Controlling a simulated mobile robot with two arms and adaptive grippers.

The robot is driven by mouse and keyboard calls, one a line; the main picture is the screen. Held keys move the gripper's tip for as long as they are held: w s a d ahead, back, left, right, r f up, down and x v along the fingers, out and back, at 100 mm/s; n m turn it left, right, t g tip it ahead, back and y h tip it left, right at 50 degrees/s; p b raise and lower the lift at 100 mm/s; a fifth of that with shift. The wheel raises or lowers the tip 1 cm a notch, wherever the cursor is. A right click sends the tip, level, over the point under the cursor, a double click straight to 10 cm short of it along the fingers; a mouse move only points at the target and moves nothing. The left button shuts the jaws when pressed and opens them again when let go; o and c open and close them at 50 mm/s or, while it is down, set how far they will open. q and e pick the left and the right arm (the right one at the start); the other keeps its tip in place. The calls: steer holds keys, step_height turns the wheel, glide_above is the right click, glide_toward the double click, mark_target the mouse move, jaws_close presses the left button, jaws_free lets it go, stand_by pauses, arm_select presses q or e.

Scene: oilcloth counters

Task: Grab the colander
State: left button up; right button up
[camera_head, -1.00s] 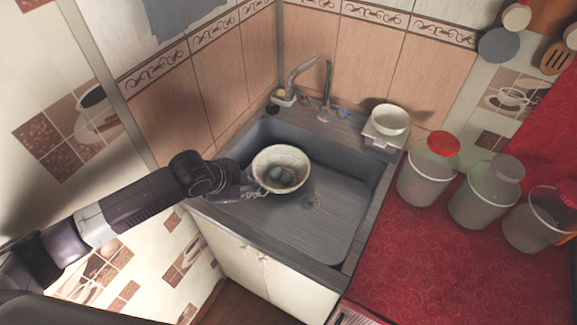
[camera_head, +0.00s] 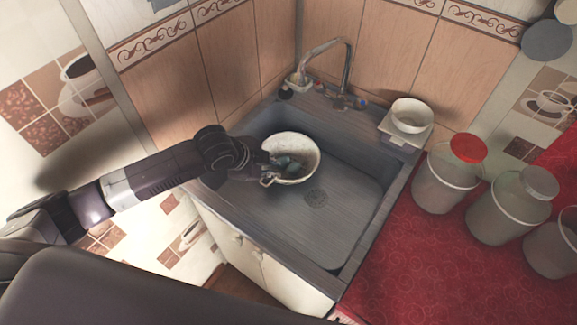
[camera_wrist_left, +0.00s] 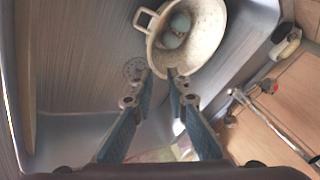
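The colander (camera_head: 308,150) is a pale, speckled bowl with a loop handle in the sink's left part. Several blue-green round things lie inside it; they also show in the left wrist view (camera_wrist_left: 173,39). My left gripper (camera_head: 281,166) reaches in from the left, over the colander's near left rim. In the left wrist view, the two fingertips of the left gripper (camera_wrist_left: 161,74) stand apart at the lower rim of the colander (camera_wrist_left: 208,35), whose handle points up-left. Whether they touch it I cannot tell. My right gripper is not in view.
The grey sink (camera_head: 345,215) has free room right of the colander. A faucet (camera_head: 345,75) stands behind it. A white bowl on a scale (camera_head: 405,137) sits at the back right. Jars (camera_head: 445,180) stand on the red counter (camera_head: 430,270). A tiled wall is at left.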

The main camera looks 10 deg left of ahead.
arm_select(q)
steer(key=b, duration=0.5)
glide_toward(288, 182)
steer(key=f, duration=0.1)
steer(key=x, duration=0.6)
steer(key=shift+w+a, duration=0.1)
steer(key=shift+w, duration=0.1)
steer(key=shift+a+p+x, duration=0.15)
steer(key=shift+p+x, duration=0.1)
steer(key=shift+x, duration=1.25)
steer(key=shift+a+p+x, duration=0.1)
steer(key=shift+p+x, duration=0.1)
steer(key=shift+x, duration=1.3)
steer(key=shift+w, duration=0.1)
steer(key=shift+c, duration=0.4)
jaws_close()
